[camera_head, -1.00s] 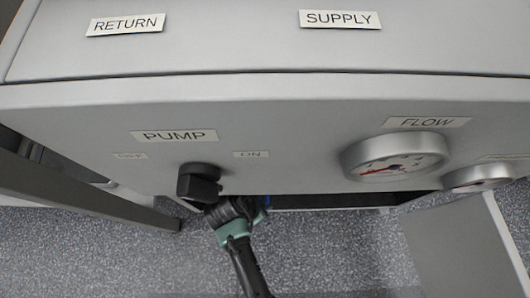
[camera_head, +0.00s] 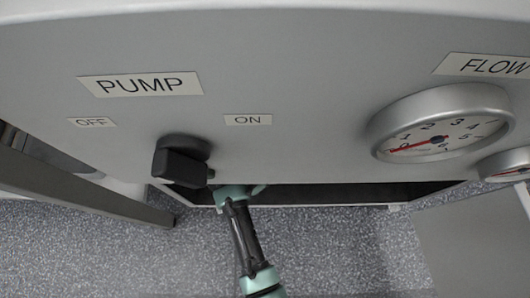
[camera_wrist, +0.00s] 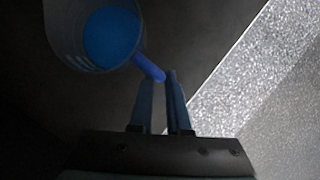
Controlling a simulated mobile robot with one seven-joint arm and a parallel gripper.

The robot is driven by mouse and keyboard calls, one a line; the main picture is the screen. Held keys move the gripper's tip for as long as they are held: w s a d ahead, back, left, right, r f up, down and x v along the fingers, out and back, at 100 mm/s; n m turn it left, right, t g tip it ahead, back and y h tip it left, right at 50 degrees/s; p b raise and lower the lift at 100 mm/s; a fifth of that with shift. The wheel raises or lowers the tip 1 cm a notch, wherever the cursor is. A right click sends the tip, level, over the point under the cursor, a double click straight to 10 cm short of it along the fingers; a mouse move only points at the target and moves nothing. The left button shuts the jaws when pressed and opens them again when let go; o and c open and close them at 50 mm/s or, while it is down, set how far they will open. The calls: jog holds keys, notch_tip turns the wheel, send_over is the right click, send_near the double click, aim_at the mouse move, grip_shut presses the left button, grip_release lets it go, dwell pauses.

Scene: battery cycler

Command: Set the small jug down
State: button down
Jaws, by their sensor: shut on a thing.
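In the wrist view the small jug (camera_wrist: 66,40) is at the upper left, a dim grey vessel with blue (camera_wrist: 110,36) inside its mouth. A blue handle-like part (camera_wrist: 149,68) runs from it to my gripper (camera_wrist: 160,78), whose two fingers are shut on it. The jug's far side is cut off by the frame edge. What lies directly under the jug is too dark to tell. In the head view my arm reaches below the panel, and my gripper and the jug are hidden there.
A grey panel has a black pump knob (camera_head: 183,160) between OFF and ON labels and a flow gauge (camera_head: 441,123) at right. A dark opening (camera_head: 340,192) lies under the panel. A grey beam (camera_head: 90,194) is at left. Speckled floor (camera_head: 330,250) shows below.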

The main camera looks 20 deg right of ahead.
jog(key=c, duration=0.9)
grip_release()
jog(key=shift+a+r, duration=0.1)
jog(key=shift+r, duration=0.2)
jog(key=a+r+p, duration=0.1)
jog(key=p, duration=0.1)
jog(key=a+r+p, duration=0.1)
jog(key=r, duration=0.1)
jog(key=shift+s+a+p, duration=0.25)
jog(key=shift+s+p, duration=0.15)
jog(key=s+a+p, duration=0.1)
jog(key=a, duration=0.2)
jog(key=s+a+p, duration=0.1)
jog(key=a, duration=0.2)
jog(key=s+a+p, duration=0.1)
jog(key=a+p, duration=0.1)
jog(key=a, duration=0.2)
jog(key=shift+f, duration=0.4)
